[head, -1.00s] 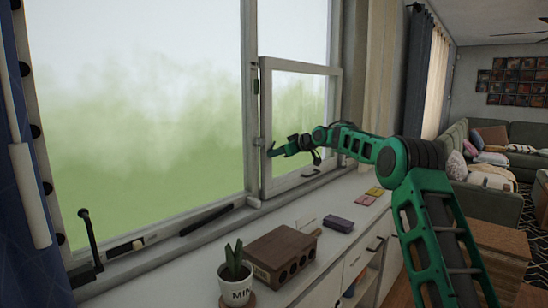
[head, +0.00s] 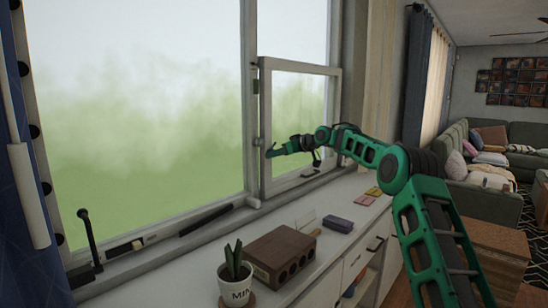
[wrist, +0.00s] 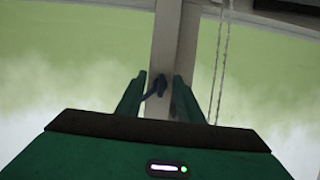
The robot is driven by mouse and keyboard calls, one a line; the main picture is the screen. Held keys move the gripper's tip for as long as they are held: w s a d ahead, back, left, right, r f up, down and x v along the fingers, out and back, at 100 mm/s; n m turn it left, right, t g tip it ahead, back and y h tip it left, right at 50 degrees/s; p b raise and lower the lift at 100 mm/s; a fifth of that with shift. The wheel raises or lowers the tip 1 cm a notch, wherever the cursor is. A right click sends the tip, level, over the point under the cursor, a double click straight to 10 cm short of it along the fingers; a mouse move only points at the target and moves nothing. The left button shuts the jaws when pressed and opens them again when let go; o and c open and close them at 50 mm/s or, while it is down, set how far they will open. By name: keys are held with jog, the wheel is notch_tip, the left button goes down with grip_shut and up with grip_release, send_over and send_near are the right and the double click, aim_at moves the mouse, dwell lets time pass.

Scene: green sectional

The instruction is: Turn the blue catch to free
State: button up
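The blue catch (wrist: 161,84) is a small dark blue lever on the pale window stile (wrist: 166,50) in the wrist view. It sits between the two fingertips of my gripper (wrist: 160,76), which are spread apart on either side of it. I cannot tell whether either finger touches it. In the head view my gripper (head: 269,152) is at the left stile of the small window sash (head: 266,112), and the catch is too small to make out clearly.
A white sill-height cabinet (head: 330,262) runs below the window. On it are a potted plant (head: 237,287), a brown box with holes (head: 283,252), a blue-grey block (head: 339,225) and small coloured pads (head: 374,192). A cord (wrist: 222,60) hangs beside the stile.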

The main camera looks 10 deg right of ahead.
jog(key=shift+r, duration=0.15)
jog(key=v, duration=1)
jog(key=shift+s+d, duration=0.25)
